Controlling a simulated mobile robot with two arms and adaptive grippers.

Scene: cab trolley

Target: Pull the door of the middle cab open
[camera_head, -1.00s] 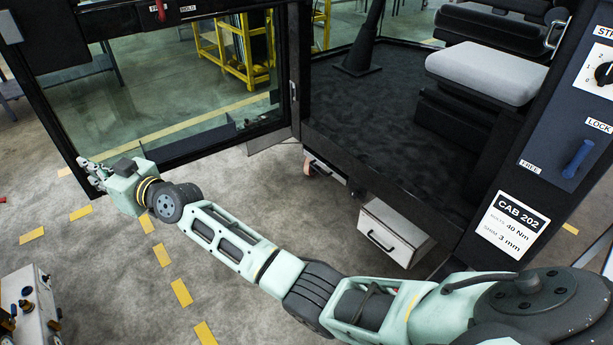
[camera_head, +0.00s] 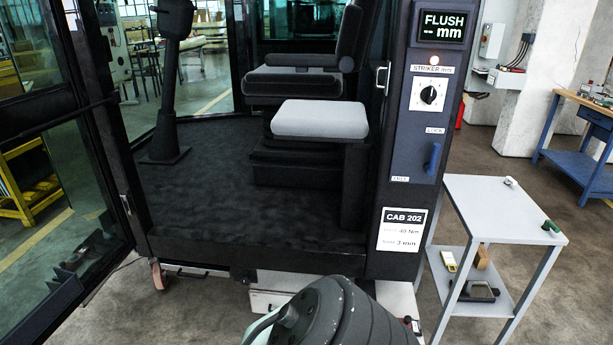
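The cab, labelled CAB 202 (camera_head: 402,230), stands in front of me with its doorway open. Its glazed, black-framed door (camera_head: 88,215) is swung out to the left of the doorway. Inside are a dark floor (camera_head: 200,205), a seat with a light grey cushion (camera_head: 320,119) and a dark steering column. A blue lock handle (camera_head: 432,160) and a striker dial (camera_head: 428,95) are on the right post. Part of my own arm shows at the bottom middle. Neither gripper is in view.
A grey two-shelf trolley (camera_head: 500,210) with small tools stands right of the cab post. A blue workbench (camera_head: 585,140) is at the far right. A white drawer box (camera_head: 268,301) sits under the cab floor. Bare floor lies between trolley and workbench.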

